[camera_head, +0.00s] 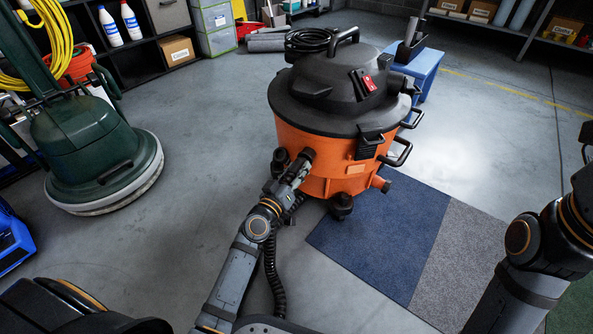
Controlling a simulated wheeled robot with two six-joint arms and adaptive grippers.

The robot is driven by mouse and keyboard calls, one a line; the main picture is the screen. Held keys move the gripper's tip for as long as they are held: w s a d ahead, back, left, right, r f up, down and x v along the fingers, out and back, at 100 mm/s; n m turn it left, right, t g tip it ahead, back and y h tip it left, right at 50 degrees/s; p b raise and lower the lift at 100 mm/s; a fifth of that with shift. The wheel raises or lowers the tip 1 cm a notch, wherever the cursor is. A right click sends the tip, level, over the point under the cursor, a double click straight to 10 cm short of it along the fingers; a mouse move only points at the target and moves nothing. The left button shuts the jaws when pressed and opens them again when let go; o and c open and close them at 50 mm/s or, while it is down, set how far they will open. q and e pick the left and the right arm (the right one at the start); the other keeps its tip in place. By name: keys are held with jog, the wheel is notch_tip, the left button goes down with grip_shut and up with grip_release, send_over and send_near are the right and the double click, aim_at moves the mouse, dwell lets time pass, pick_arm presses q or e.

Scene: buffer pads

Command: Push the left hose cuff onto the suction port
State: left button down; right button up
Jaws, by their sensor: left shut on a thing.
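An orange shop vacuum (318,140) with a black lid stands at the centre. My left gripper (295,168) is at its front left side, shut on the dark hose cuff (307,155). The cuff's end is close against the orange drum. The suction port is hidden behind the cuff and gripper, so I cannot tell whether the cuff sits on it or only touches it. A black ribbed hose (271,266) hangs below the gripper and runs to the floor beside my left arm. My right arm shows at the right edge, but its gripper is out of view.
A green floor machine (88,140) stands at the left. Shelves (150,20) line the back. Grey floor (190,215) is clear between machine and vacuum.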

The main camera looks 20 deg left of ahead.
pick_arm(q)
jog(key=shift+w+d, duration=0.1)
jog(key=shift+w, duration=0.55)
dwell(1.2)
jog(key=c, duration=0.7)
grip_release()
jog(key=s+a, duration=0.2)
jog(key=s, duration=1)
